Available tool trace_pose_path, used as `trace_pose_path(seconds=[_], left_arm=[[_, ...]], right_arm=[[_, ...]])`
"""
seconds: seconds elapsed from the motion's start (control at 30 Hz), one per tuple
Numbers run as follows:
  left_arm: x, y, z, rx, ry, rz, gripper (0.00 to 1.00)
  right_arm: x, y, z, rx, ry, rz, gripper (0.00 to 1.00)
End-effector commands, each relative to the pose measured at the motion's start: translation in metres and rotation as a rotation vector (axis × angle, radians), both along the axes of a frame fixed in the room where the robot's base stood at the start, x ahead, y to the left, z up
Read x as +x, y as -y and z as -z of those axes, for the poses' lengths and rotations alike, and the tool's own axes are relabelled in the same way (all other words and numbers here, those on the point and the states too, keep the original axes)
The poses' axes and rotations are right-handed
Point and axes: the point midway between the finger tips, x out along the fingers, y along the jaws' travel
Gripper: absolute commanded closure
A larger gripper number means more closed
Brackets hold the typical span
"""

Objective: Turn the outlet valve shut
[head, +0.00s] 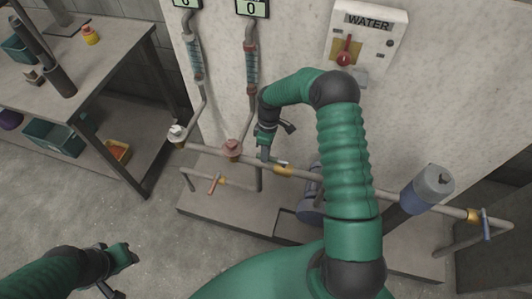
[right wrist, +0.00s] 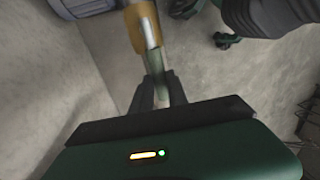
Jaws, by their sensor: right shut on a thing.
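A pipe runs along the wall in the head view, with a brass-coloured valve (head: 284,170) in its middle stretch. My right gripper (head: 264,154) points down at this valve's pale lever. In the right wrist view the yellow valve body (right wrist: 141,28) is at the top, and the fingers (right wrist: 160,93) are shut on the lever (right wrist: 152,62). A red-handled valve (head: 216,183) is on the lower left pipe, and a blue-handled valve (head: 485,222) is at the far right. No label shows which is the outlet valve. My left gripper (head: 121,256) is at the lower left, away from the pipes; its jaws are unclear.
A wall box marked WATER (head: 367,25) has a red knob. Two clear tubes (head: 252,67) with displays rise from the pipe. A blue-grey cylinder (head: 428,188) stands at the right. A workbench (head: 115,75) with bins is at the left; the floor before it is clear.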

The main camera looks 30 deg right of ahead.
Motion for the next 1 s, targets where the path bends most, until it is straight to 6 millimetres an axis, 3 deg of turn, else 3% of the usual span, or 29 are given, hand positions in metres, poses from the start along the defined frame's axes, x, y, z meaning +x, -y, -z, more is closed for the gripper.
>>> trace_pose_path(seconds=[0.47, 1.0], left_arm=[[0.0, 0.0, -0.011, 0.0, 0.0, 0.0, 0.64], [0.0, 0.0, -0.045, 0.0, 0.0, 0.0, 0.64]], right_arm=[[-0.013, -0.003, 0.002, -0.002, -0.021, -0.12, 1.0], [-0.04, -0.02, 0.0, 0.001, -0.021, -0.599, 1.0]])
